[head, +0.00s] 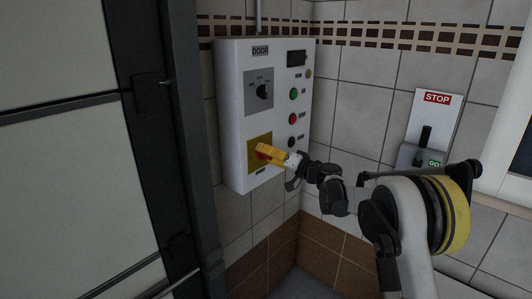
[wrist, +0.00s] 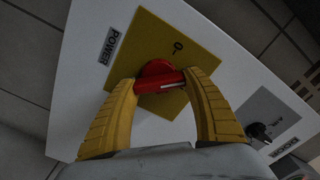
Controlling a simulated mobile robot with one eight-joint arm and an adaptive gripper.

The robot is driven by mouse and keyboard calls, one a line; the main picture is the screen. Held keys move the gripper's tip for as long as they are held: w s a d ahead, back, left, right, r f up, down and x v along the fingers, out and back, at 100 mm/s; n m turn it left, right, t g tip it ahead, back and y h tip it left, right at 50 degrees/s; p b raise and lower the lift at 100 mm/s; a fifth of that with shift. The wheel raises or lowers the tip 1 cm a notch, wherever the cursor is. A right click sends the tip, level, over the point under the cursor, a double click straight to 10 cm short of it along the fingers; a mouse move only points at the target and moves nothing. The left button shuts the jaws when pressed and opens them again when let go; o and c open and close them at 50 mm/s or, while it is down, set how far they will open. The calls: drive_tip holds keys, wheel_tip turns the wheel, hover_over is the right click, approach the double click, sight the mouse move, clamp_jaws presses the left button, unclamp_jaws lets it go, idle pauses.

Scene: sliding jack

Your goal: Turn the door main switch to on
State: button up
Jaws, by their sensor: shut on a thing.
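The door control panel (head: 232,128) is a white box on the tiled wall with a "DOOR" label. Its main switch is a red rotary knob (wrist: 158,77) on a yellow square plate (wrist: 180,38), beside a "POWER" label (wrist: 108,46). My gripper (wrist: 160,85) has its yellow fingers closed on the two ends of the red knob's handle. In the head view my gripper (head: 264,154) reaches the yellow plate (head: 254,141) low on the panel and largely hides the knob. The knob's on and off marks are not readable.
Above the plate is a black selector knob (head: 262,91) on a grey plate. Green, red and black buttons (head: 293,117) line the panel's right side. A STOP/GO lever box (head: 427,130) hangs on the right wall. A dark door frame (head: 178,140) stands close left.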

drive_tip(key=m, duration=0.4)
drive_tip(key=shift+f+m, duration=0.1)
drive_tip(key=shift+m, duration=0.2)
drive_tip(key=shift+f+m+p, duration=0.1)
drive_tip(key=shift+m+p, duration=0.3)
drive_tip(key=shift+m, duration=1.4)
drive_tip(key=o, duration=1.2)
drive_tip(key=v, duration=1.2)
